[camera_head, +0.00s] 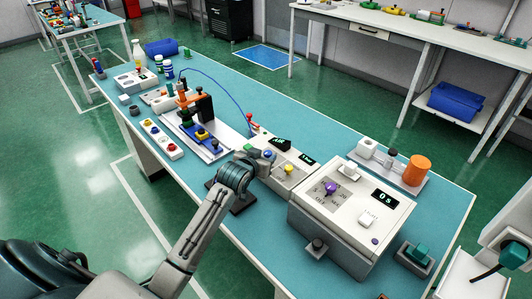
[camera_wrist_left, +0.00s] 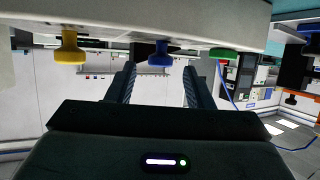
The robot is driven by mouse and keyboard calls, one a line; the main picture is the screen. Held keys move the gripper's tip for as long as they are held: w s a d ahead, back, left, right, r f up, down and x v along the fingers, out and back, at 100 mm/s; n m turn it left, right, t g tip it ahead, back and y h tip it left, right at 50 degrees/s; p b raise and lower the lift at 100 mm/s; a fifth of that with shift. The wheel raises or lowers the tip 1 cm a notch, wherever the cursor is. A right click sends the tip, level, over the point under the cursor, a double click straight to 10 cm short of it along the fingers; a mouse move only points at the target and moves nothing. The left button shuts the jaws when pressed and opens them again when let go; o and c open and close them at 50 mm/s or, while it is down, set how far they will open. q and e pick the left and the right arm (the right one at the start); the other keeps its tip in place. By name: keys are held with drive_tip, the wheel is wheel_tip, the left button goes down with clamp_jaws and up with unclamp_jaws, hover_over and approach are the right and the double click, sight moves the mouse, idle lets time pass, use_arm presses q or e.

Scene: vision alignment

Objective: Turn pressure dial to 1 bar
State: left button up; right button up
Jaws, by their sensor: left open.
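A long white unit (camera_head: 292,160) with two small dark displays stands on the teal bench. A yellow knob (camera_head: 289,170) and a blue knob (camera_head: 267,154) are on it. I cannot read the displays or tell which knob is the pressure dial. In the left wrist view, which looks upside down, a yellow knob (camera_wrist_left: 69,48), a blue knob (camera_wrist_left: 160,52) and a green knob (camera_wrist_left: 222,53) hang from the pale panel. My left gripper (camera_wrist_left: 160,84) is open and empty, its fingers either side of the blue knob's line. It partly hides the unit in the head view (camera_head: 258,163).
A white box (camera_head: 345,230) with a purple dial and a "0 s" display stands right of the unit. An orange cylinder (camera_head: 417,170) stands behind it. A slide fixture (camera_head: 200,130) and a strip of coloured buttons (camera_head: 162,140) lie to the left. A blue cable arcs over the bench.

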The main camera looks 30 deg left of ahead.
use_arm(q)
drive_tip(key=shift+x, duration=1.05)
drive_tip(key=shift+w, duration=0.1)
drive_tip(key=shift+c, duration=0.9)
drive_tip(key=c, duration=0.8)
use_arm(e)
drive_tip(key=shift+w+a+r, duration=0.2)
drive_tip(key=shift+w+a, duration=0.25)
drive_tip(key=shift+w, duration=0.2)
